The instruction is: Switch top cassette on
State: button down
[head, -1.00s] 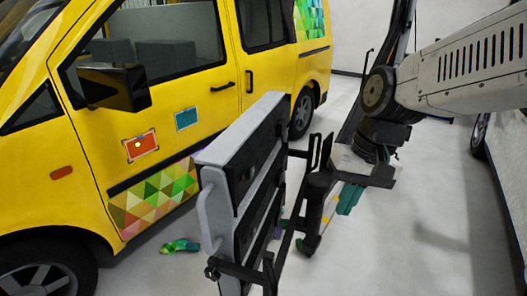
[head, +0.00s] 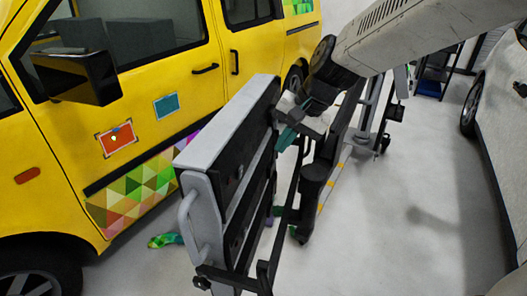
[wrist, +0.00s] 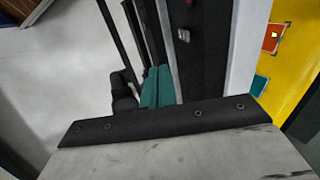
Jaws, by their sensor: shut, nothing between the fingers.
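The top cassette (head: 238,150) is a black unit in the upper part of a grey upright housing in the head view. In the wrist view its dark face (wrist: 205,60) runs along the right side, with a small grey switch-like part (wrist: 184,35) on it. My gripper (head: 286,139) has teal fingers, which are together and empty. It is beside the upper far end of the cassette's face in the head view. In the wrist view the teal fingertips (wrist: 158,72) point along the dark face, left of and below the small grey part. I cannot tell whether they touch.
A yellow van (head: 150,85) stands behind the housing, with red (head: 116,138) and teal (head: 166,106) patches on its door. A black frame (head: 312,190) stands close to the gripper. A coloured scrap (head: 165,240) lies on the floor. Free floor (head: 400,220) is at right.

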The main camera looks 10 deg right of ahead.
aim_at(240, 173)
jog(key=w+a+f, duration=0.3)
jog(key=a+f, duration=0.4)
jog(key=shift+a+f, duration=0.2)
jog(key=shift+f, duration=0.1)
jog(key=shift+w+d, duration=0.1)
